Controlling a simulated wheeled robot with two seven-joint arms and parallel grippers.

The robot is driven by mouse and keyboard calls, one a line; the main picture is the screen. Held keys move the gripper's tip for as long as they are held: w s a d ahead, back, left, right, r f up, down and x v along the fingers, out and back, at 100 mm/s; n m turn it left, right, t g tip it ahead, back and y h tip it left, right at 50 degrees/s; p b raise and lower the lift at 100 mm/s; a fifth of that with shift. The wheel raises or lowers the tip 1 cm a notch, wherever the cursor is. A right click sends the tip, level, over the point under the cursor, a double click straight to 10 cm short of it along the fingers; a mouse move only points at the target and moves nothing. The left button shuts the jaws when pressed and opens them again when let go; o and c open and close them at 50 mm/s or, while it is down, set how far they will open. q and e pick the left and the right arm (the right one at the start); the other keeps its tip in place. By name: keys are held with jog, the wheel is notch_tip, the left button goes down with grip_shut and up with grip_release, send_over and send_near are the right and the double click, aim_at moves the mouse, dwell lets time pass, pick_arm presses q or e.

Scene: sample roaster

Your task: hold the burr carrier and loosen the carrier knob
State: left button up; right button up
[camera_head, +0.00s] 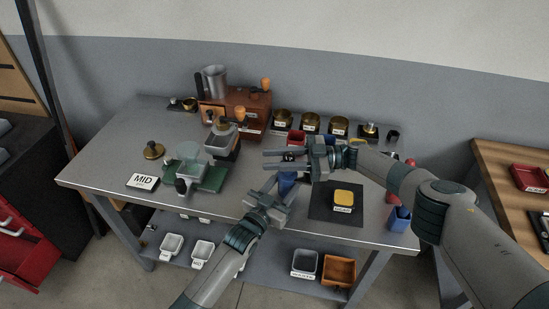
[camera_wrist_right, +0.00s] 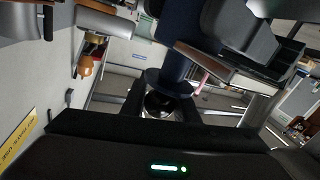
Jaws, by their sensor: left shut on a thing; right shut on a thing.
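In the right wrist view the carrier (camera_wrist_right: 172,65) shows as a blue body with a wide flange. A shiny dark carrier knob (camera_wrist_right: 160,104) sits beyond that flange, between the right fingers. My right gripper (camera_head: 273,160) reaches in from the right, just above the carrier, and is shut on the knob. Its fingers hide most of the knob in the head view.
A black mat (camera_head: 322,213) with a yellow-topped container (camera_head: 343,198) lies right of the carrier. A green-based scale (camera_head: 208,180) and a MID card (camera_head: 143,182) stand left. A blue cup (camera_head: 399,219) stands at the right corner.

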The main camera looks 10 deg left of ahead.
jog(key=shift+s+r+g, duration=0.1)
jog(key=shift+g, duration=0.2)
jog(key=o, duration=1.1)
jog(key=shift+c, duration=0.2)
jog(key=shift+r, duration=0.1)
notch_tip(320, 180, up, 10)
jog(key=shift+s+d, duration=0.1)
dwell(0.4)
